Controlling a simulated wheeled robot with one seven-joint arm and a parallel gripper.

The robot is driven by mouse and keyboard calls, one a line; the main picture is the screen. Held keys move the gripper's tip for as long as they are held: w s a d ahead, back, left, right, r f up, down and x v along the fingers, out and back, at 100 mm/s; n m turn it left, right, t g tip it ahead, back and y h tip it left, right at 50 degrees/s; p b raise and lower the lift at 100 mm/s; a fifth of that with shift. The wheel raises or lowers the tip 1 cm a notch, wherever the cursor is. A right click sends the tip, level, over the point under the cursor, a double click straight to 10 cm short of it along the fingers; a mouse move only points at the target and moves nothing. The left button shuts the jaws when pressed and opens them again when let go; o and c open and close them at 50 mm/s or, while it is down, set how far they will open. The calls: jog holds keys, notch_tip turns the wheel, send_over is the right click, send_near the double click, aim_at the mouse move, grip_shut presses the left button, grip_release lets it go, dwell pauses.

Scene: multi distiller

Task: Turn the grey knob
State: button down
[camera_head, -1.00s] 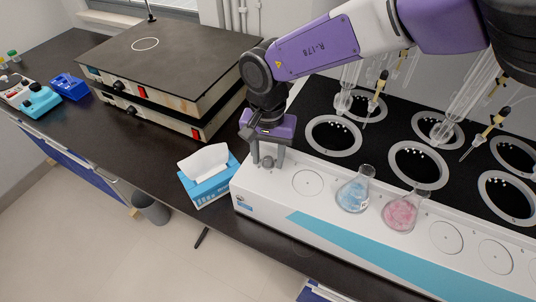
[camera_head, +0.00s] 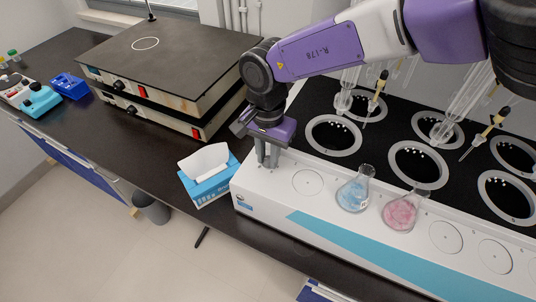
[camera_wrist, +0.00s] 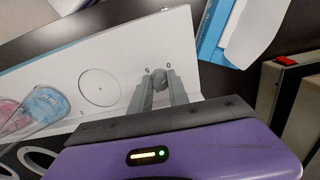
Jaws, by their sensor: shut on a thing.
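The grey knob (camera_wrist: 159,80) sits on the white top of the multi distiller (camera_head: 262,205), near its left end. My gripper (camera_head: 267,163) points down over that end, and its two grey fingers are shut on the knob. In the wrist view my gripper (camera_wrist: 159,90) has a finger on each side of the knob, with small marks printed on the panel beside it. In the head view the fingers mostly hide the knob.
A blue tissue box (camera_head: 209,180) stands just left of the distiller. A flask of blue (camera_head: 354,193) and a flask of pink (camera_head: 402,211) stand on the white panel to the right. Stacked hot plates (camera_head: 165,75) are at the back left. Glassware rises behind.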

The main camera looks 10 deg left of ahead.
jog(key=m, duration=0.7)
jog(key=shift+w+b, duration=0.15)
jog(key=shift+b, duration=0.15)
jog(key=m, duration=0.4)
jog(key=m+b, duration=0.1)
jog(key=m, duration=0.2)
jog(key=shift+m, duration=0.4)
jog(key=m, duration=0.3)
jog(key=shift+w+b, duration=0.1)
jog(key=shift+b, duration=0.2)
jog(key=m, duration=0.4)
jog(key=shift+r+b, duration=0.1)
jog(key=shift+b, duration=0.2)
jog(key=m, duration=0.3)
jog(key=shift+m, duration=0.4)
jog(key=shift+m+b, duration=0.5)
jog(key=shift+m, duration=1.3)
